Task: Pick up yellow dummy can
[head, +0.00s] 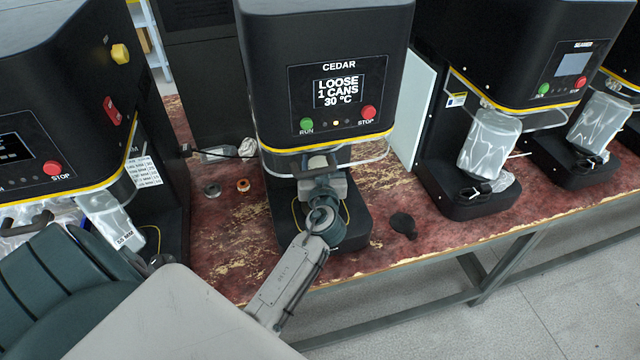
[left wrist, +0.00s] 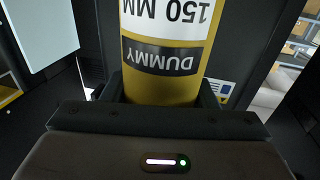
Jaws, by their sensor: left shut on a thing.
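The yellow dummy can (left wrist: 162,92) fills the middle of the left wrist view. It is yellow with a black DUMMY band and a white 150 MM label, both upside down in that view. My left gripper (head: 320,172) reaches into the open front of the CEDAR machine (head: 325,60). Its two fingers are shut on the can, one on each side. In the head view the can is mostly hidden by the gripper and the machine's head. I cannot tell whether the can touches the machine's base. My right gripper is not in view.
The CEDAR screen reads LOOSE, 1 CANS, 30 °C. A clear guard (head: 372,156) is close around my gripper. Other seamers stand left and right (head: 530,50). A black round item (head: 403,224) and small rings (head: 243,185) lie on the worn red bench (head: 225,240).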

